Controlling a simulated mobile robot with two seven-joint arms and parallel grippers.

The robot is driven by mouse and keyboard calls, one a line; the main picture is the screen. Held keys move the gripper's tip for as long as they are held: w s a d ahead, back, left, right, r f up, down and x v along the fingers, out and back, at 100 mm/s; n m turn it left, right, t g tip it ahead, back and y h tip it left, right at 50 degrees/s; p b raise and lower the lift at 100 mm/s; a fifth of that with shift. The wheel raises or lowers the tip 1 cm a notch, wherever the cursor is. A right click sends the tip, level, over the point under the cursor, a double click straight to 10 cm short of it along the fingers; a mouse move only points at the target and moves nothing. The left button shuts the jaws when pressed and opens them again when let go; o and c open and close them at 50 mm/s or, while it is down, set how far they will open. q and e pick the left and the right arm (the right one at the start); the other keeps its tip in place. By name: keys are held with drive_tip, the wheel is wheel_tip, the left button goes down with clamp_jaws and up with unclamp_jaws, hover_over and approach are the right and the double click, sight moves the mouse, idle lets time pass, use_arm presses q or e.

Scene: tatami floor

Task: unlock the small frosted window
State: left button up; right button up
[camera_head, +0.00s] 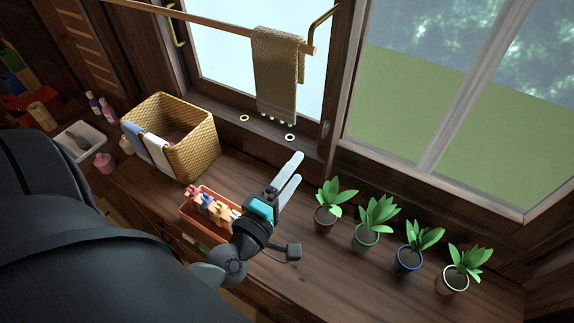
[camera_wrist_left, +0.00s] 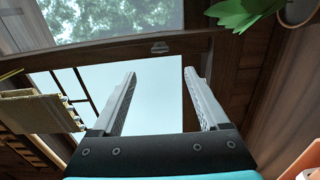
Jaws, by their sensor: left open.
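The small frosted window (camera_head: 215,50) is at the top of the head view, a pale pane in a dark wooden frame. It fills the middle of the left wrist view (camera_wrist_left: 155,100). A small latch-like fitting (camera_head: 326,129) sits on the frame's right side; a small metal piece, apparently the same fitting, shows beyond the fingertips in the wrist view (camera_wrist_left: 160,47). My left gripper (camera_head: 297,167) is open and empty above the wooden counter, below and left of the fitting and apart from it. My right gripper is not in view.
A towel (camera_head: 277,75) hangs on a wooden rail (camera_head: 210,22) before the window. A wicker basket (camera_head: 200,145), an orange tray (camera_head: 190,213) and several potted plants (camera_head: 365,237) stand on the counter (camera_head: 330,265). A large window (camera_head: 420,120) is at right.

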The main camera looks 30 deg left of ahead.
use_arm(q)
drive_tip(key=shift+s+d, duration=0.1)
drive_tip(key=shift+s, duration=1.05)
